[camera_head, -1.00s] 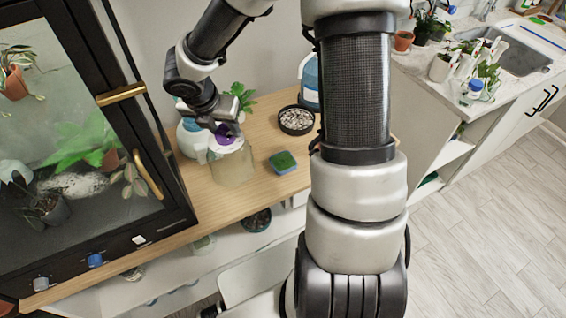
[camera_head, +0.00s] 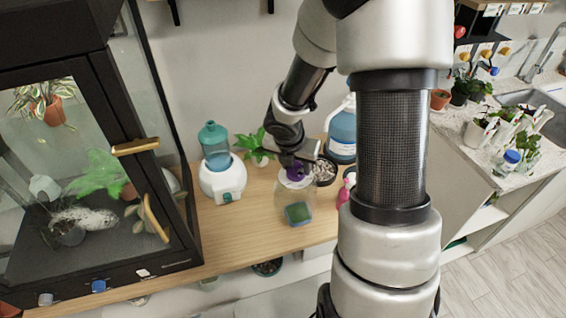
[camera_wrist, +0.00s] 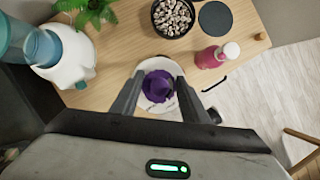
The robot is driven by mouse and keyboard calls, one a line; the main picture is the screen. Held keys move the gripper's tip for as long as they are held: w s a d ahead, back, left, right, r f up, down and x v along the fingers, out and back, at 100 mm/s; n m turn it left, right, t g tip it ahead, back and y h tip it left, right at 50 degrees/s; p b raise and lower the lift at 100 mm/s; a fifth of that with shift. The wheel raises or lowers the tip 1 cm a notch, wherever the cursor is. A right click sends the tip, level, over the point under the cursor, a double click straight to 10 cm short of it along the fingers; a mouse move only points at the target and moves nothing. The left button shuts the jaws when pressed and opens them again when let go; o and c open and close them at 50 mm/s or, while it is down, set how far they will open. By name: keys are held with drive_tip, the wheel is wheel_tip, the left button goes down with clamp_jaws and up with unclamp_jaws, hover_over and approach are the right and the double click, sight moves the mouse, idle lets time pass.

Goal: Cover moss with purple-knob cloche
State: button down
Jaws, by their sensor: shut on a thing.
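The clear glass cloche (camera_head: 281,207) stands upright over the wooden shelf top in the head view. My gripper (camera_head: 296,165) is shut on its purple knob (camera_head: 296,174) from above. In the wrist view the purple knob (camera_wrist: 158,87) sits between the two fingers of my gripper (camera_wrist: 159,80). The green moss (camera_head: 298,213), a small square patch, shows through the lower part of the cloche in the head view. I cannot tell whether the cloche's rim touches the wood or hangs just above it. The moss is hidden in the wrist view.
A white humidifier (camera_head: 222,182) with a teal tank stands to the left. A dish of pebbles (camera_head: 326,171), a blue jug (camera_head: 342,130) and a pink bottle (camera_head: 344,192) are close on the right. A glass cabinet (camera_head: 100,262) fills the far left. Bare wood lies in front.

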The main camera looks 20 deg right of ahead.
drive_tip(key=shift+d+r, duration=0.1)
drive_tip(key=shift+d, duration=0.8)
drive_tip(key=shift+f+b, duration=2.4)
drive_tip(key=shift+b, duration=0.1)
drive_tip(key=shift+f+b, duration=1.6)
drive_tip(key=shift+f, duration=0.4)
drive_tip(key=c, duration=0.9)
unclamp_jaws()
drive_tip(key=shift+c, duration=0.2)
drive_tip(key=shift+s+a+f, duration=0.1)
drive_tip(key=p+v, duration=0.8)
drive_tip(key=v, duration=0.9)
drive_tip(key=shift+r, duration=0.25)
